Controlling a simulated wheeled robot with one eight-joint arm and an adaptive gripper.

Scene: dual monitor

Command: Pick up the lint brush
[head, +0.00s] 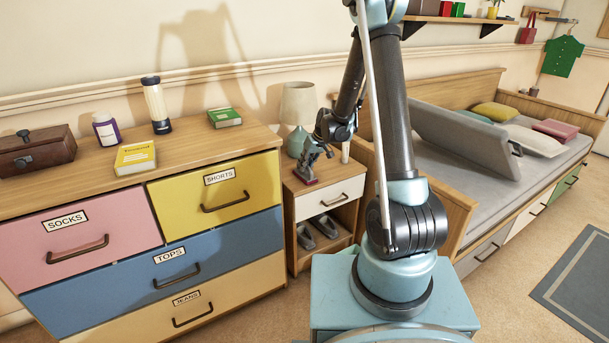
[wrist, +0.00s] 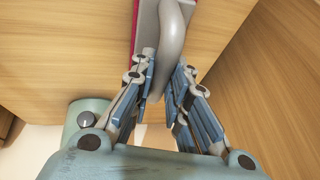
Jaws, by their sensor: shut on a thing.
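The lint brush shows in the wrist view as a smooth grey handle (wrist: 174,35) with a dark red edge beside it at the top. My gripper (wrist: 163,82) has its blue-grey fingers closed around the lower part of this handle. In the head view my gripper (head: 312,155) points down over the nightstand top, next to the lamp. The brush's dark red base (head: 306,183) shows just below the fingers, at the nightstand top. I cannot tell whether it touches the wood. Most of the handle is hidden there by the fingers.
The nightstand (head: 330,188) has a white drawer and an open shelf with grey shoes. A lamp (head: 298,105) stands close behind my gripper. The dresser (head: 75,178) at left holds books, bottles and a box. A bed (head: 450,150) is at right.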

